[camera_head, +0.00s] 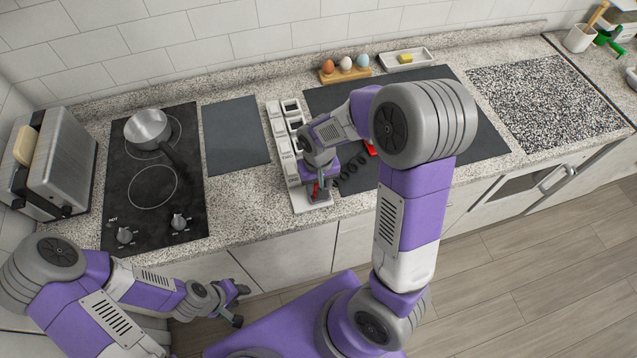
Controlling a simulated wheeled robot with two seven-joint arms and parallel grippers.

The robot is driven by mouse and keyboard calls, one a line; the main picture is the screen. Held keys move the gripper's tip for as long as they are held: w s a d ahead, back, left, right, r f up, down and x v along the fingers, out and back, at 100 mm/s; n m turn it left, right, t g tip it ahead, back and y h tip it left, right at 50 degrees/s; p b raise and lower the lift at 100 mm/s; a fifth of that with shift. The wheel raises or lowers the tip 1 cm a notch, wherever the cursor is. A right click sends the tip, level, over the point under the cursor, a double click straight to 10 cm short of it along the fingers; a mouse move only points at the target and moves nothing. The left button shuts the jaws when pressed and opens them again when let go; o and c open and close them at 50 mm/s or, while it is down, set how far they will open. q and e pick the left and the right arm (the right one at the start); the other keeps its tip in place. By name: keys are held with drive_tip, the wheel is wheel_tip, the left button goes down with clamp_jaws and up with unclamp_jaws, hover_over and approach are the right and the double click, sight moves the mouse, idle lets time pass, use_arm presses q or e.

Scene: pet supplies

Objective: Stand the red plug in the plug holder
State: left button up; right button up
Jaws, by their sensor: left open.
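A white holder (279,127) with square dark-topped compartments runs front to back on the counter. My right gripper (318,196) points down over its front end. A small red part (315,190) shows at the fingers there; I cannot tell whether it is the red plug or whether the fingers grip it. Another red piece (371,148) lies on the dark mat, partly hidden by my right arm. A black coiled cord (348,176) lies between the two. My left gripper (238,306) is open and empty, low in front of the counter, away from the holder.
A cooktop (117,190) with a saucepan (148,128) and a toaster (50,155) stand at left. A bare dark board (234,134) lies left of the holder. An egg rack (345,73) and a butter dish (406,60) stand behind the dark mat (445,78). A speckled panel (550,100) is at right.

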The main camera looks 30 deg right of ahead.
drive_tip(key=o, duration=0.4)
drive_tip(key=shift+r, duration=0.3)
wheel_tip(320, 180, up, 12)
drive_tip(key=p, duration=0.2)
drive_tip(key=shift+f+p, duration=0.1)
drive_tip(key=shift+p, duration=0.25)
